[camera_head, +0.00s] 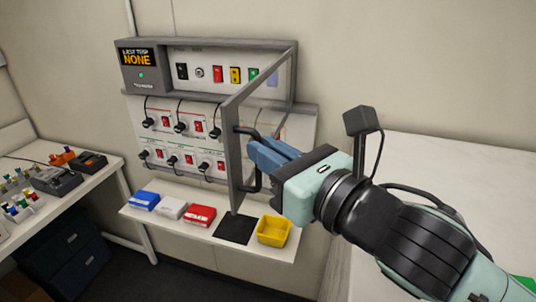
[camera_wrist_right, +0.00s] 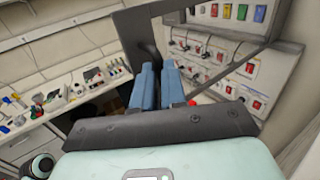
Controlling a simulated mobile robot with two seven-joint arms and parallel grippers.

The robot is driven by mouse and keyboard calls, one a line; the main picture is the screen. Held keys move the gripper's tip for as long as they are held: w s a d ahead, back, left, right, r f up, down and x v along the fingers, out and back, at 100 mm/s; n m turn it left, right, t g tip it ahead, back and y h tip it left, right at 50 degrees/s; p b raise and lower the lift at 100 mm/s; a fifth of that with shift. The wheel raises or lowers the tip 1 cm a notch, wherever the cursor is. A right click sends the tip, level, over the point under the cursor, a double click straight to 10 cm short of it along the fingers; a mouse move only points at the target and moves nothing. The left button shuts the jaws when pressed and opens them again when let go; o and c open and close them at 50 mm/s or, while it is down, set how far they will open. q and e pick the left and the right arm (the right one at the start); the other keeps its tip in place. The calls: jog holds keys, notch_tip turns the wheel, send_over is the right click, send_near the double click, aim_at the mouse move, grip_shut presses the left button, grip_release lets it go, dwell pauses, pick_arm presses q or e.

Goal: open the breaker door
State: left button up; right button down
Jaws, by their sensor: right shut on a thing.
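The breaker door (camera_head: 233,165), a clear pane in a grey frame, stands swung out from the breaker panel (camera_head: 190,57), hinged at the panel's right side. Its dark bar handle (camera_head: 244,130) is on the outer edge. My right gripper (camera_head: 252,150) reaches in from the right with its blue fingers shut on the handle. The fingers also show in the wrist view (camera_wrist_right: 158,72), with the grey door frame (camera_wrist_right: 145,22) just beyond them. The fingers hide the handle's middle. My left gripper is not in view.
Below the panel, a shelf (camera_head: 275,248) holds blue, white and red boxes (camera_head: 200,215), a black mat (camera_head: 235,229) and a yellow bin (camera_head: 273,231). Plugs with cables (camera_head: 180,127) line the panel's lower part. A side table (camera_head: 100,175) with equipment stands at the left.

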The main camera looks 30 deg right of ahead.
jog(key=shift+w+d+r+h, duration=0.15)
jog(key=shift+d+h, duration=0.25)
jog(key=shift+d, duration=0.35)
jog(key=c, duration=1.4)
grip_release()
jog(key=shift+o, duration=1.1)
jog(key=shift+w+d+f+m, duration=0.2)
jog(key=shift+w+d+m, duration=0.1)
jog(key=shift+w+d, duration=0.15)
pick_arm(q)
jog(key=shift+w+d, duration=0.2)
pick_arm(e)
jog(key=shift+a, duration=0.2)
jog(key=shift+s, duration=0.15)
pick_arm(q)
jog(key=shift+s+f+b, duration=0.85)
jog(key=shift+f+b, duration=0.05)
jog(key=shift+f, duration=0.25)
pick_arm(e)
jog(key=s+d, duration=0.1)
jog(key=s, duration=1.2)
jog(key=shift+d, duration=0.2)
jog(key=shift+s, duration=0.1)
